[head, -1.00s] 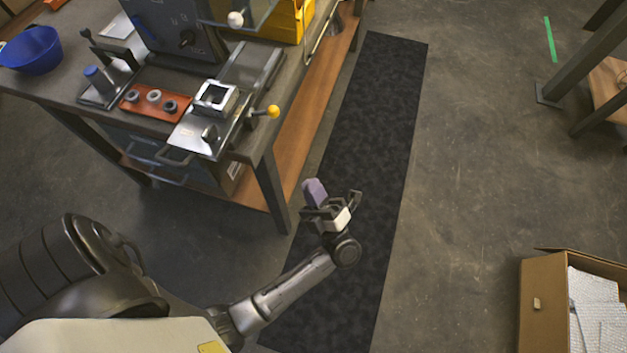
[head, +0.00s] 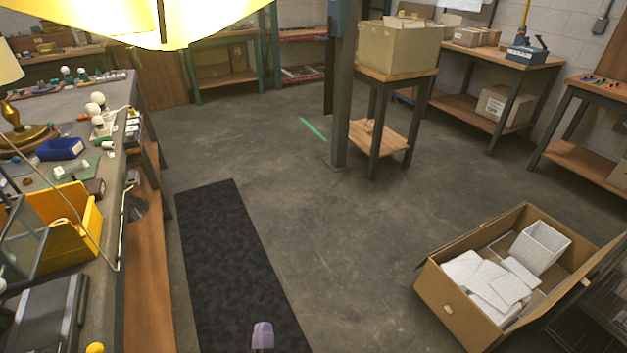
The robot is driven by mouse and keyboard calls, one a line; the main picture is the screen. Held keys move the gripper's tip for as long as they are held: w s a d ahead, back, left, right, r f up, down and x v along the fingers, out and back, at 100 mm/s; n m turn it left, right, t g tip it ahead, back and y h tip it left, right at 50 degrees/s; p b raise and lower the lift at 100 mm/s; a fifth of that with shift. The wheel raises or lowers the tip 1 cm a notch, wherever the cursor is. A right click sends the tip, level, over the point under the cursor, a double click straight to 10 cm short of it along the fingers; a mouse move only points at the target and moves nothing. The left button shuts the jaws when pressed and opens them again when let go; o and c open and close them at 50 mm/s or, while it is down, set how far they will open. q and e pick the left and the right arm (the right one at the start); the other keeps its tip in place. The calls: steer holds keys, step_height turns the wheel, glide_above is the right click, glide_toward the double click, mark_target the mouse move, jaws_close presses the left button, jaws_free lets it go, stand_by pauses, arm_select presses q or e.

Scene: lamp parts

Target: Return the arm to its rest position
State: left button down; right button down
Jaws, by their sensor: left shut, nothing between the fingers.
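Only the purple tip of my left gripper (head: 262,336) shows, at the bottom edge of the head view. It stands over the dark floor mat, apart from the bench, with nothing seen held in it. The rest of that gripper and its arm are out of the picture. My right gripper is not in view.
A cluttered workbench (head: 75,220) with a yellow bin (head: 85,222) runs along the left. The black mat (head: 225,250) and open floor fill the middle. An open cardboard box (head: 450,300) is at lower right. A lit lampshade hangs across the top left.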

arm_select(q)
steer(key=s+d+f+m+g+h, duration=0.3)
steer(key=s+f+m+g+h, duration=0.15)
steer(key=m+g+h, duration=0.4)
steer(key=s+a+r+g+y+p, duration=0.1)
steer(key=s+a+g+y+p, duration=0.35)
steer(key=s+a+g, duration=0.35)
steer(key=s+a+r+g+y+p, duration=0.1)
steer(key=s+a+r+p, duration=0.2)
steer(key=s+r+p, duration=0.4)
steer(key=s+a+r+g+y+p, duration=0.1)
steer(key=s+a+r+p, duration=0.25)
steer(key=s+p, duration=0.45)
step_height(320, 180, up, 37)
steer(key=p, duration=3.5)
steer(key=shift+w+d+p, duration=0.3)
steer(key=shift+d+p, duration=0.1)
steer(key=shift+f, duration=0.1)
